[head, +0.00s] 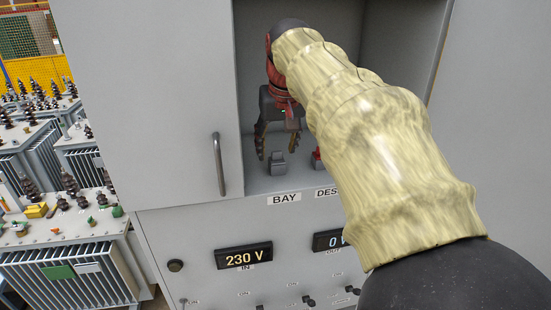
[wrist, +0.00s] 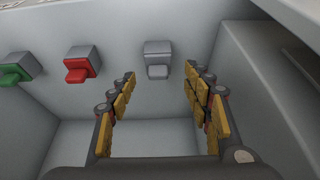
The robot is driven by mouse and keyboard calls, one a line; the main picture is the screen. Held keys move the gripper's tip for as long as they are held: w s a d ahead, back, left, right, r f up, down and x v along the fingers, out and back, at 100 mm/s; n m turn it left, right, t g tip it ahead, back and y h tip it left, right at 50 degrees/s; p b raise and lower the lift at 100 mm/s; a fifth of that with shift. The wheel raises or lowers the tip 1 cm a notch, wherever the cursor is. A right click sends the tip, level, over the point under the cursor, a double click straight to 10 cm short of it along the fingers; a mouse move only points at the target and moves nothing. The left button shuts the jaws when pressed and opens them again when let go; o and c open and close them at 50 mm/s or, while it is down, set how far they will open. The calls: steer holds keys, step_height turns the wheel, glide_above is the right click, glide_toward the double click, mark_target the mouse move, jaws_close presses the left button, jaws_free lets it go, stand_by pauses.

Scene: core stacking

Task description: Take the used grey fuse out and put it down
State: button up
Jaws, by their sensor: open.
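The grey fuse (head: 278,163) sits in the bay of the open cabinet, above the "BAY" label. In the wrist view the grey fuse (wrist: 157,58) shows as a block with a small protruding tab. My gripper (head: 281,148) is inside the bay, fingers spread. In the wrist view my gripper (wrist: 160,78) has its two padded fingertips either side of the grey fuse's line, with nothing between the pads. The fuse lies just beyond the tips. I cannot tell the exact gap.
A red fuse (wrist: 80,65) and a green fuse (wrist: 15,68) sit in a row left of the grey one in the wrist view. The cabinet's side wall (wrist: 245,70) is close on the right. A door with a handle (head: 219,164) and a 230 V display (head: 244,256) show in the head view.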

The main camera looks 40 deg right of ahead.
steer(key=shift+x, duration=0.8)
steer(key=shift+s, duration=0.1)
jaws_close()
